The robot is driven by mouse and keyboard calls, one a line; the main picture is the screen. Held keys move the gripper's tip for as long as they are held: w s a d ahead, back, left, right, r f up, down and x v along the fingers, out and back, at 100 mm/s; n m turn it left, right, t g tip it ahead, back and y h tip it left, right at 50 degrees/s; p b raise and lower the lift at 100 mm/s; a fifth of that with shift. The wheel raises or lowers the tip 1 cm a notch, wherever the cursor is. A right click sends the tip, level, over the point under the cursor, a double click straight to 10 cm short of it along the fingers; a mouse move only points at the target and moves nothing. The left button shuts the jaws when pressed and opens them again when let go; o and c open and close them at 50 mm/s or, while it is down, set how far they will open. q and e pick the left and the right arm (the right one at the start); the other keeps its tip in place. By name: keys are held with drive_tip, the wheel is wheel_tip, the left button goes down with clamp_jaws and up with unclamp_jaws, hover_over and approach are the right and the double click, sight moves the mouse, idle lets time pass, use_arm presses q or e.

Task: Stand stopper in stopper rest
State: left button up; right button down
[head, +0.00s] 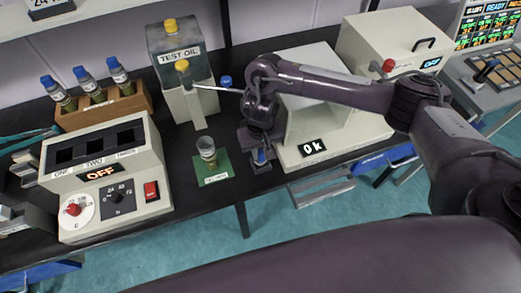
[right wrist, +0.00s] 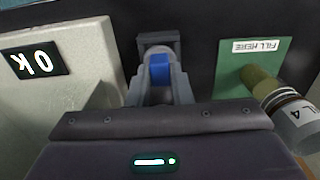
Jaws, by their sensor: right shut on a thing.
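The blue stopper (right wrist: 160,70) is between the two fingers of my right gripper (right wrist: 160,85) in the right wrist view; the gripper is shut on it. In the head view my right gripper (head: 260,140) points down beside the white machine, with the blue stopper (head: 261,157) showing low between its fingers. The dark grey stopper rest (right wrist: 158,38) is directly beyond the stopper in the right wrist view. Whether the stopper touches the rest is hidden by the fingers. My left gripper is out of view.
An uncapped vial (head: 207,150) stands on the green FILL HERE pad (head: 212,178), left of the gripper. The white machine with the OK display (head: 313,147) is close on the right. The TEST OIL dispenser (head: 180,60) and wooden rack (head: 105,108) with blue-capped vials stand further left.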

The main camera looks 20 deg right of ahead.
drive_tip(key=shift+f, duration=0.45)
idle(0.6)
drive_tip(key=c, duration=1.2)
unclamp_jaws()
drive_tip(key=shift+c, duration=0.2)
